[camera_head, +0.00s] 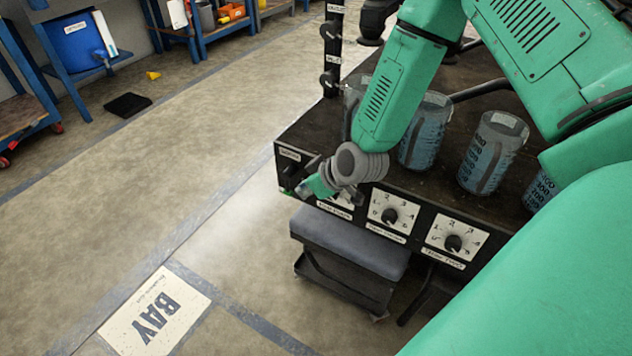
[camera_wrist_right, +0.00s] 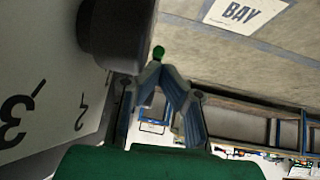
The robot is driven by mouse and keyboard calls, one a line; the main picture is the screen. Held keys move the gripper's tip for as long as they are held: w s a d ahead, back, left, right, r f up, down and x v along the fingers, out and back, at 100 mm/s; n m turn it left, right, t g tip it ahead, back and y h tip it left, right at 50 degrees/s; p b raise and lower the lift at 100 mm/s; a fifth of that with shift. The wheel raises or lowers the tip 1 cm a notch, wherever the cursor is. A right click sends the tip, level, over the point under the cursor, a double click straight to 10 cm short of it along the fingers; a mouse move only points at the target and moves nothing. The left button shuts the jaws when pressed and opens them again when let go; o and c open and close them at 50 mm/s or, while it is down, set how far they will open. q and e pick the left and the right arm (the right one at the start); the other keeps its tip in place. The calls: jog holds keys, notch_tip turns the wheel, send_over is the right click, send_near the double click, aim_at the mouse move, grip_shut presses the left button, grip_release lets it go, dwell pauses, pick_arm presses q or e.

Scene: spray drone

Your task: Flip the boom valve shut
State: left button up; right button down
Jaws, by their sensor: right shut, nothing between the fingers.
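My right gripper (camera_head: 303,190) is at the front left of a dark bench (camera_head: 285,135), beside its control panel. It also shows in the right wrist view (camera_wrist_right: 158,68), with its fingertips together and nothing between them. A small green tip (camera_wrist_right: 158,52) shows just beyond the fingertips, and a dark round knob (camera_wrist_right: 115,35) is close on the left. A dark fitting (camera_head: 290,172) sits under a small label at the panel's left end. A black post (camera_head: 331,50) carries several dark handles. I cannot tell which part is the boom valve. My left gripper is out of view.
Dial knobs (camera_head: 390,215) (camera_head: 453,243) line the panel. Clear jugs of blue liquid (camera_head: 425,135) (camera_head: 492,155) stand on the bench. A padded stool (camera_head: 350,240) is below the panel. The floor on the left is mostly clear, with a BAY sign (camera_head: 155,312).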

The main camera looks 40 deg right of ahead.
jog(key=v, duration=0.7)
jog(key=shift+s+r, duration=0.25)
jog(key=shift+d, duration=0.1)
